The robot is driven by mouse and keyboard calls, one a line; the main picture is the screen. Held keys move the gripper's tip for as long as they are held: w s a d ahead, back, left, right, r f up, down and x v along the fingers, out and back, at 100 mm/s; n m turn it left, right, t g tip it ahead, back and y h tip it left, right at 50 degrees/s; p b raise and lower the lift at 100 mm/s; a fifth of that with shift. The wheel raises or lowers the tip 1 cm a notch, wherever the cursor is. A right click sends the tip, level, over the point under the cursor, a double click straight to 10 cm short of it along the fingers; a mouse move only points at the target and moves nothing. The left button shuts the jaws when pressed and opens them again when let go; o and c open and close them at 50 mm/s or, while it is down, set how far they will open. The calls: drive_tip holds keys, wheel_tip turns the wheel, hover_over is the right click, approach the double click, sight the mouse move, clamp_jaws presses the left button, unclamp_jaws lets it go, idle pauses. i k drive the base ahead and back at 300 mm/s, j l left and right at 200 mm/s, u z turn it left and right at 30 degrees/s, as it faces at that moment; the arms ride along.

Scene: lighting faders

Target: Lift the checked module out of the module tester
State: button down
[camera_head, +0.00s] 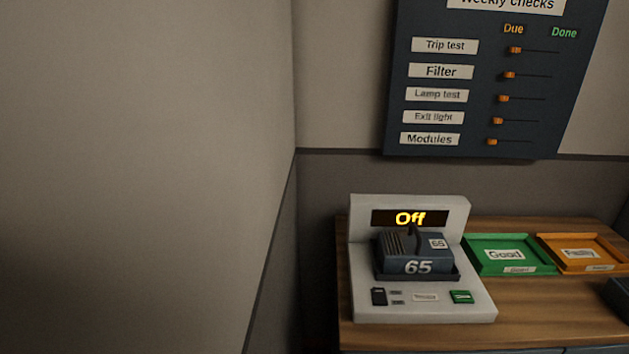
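A dark blue-grey module (396,265) marked 65 sits in the tester's dark cradle. It has a dark handle on top and vent slots on its upper left. On the tester's front are a black switch (379,296) at the left and a green button (461,296) at the right. My gripper is not in view.
A green tray (541,272) labelled Good and an orange tray (552,240) labelled Faulty lie right of the tester. A dark object (620,291) is cut off at the right edge. A "Weekly checks" board (395,149) with several sliders hangs above. A wall stands close at left.

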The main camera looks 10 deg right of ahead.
sight(417, 253)
drive_tip(key=i+l+z, duration=0.5)
drive_tip(key=z, duration=0.2)
drive_tip(key=i+z, duration=0.3)
drive_tip(key=i, duration=0.3)
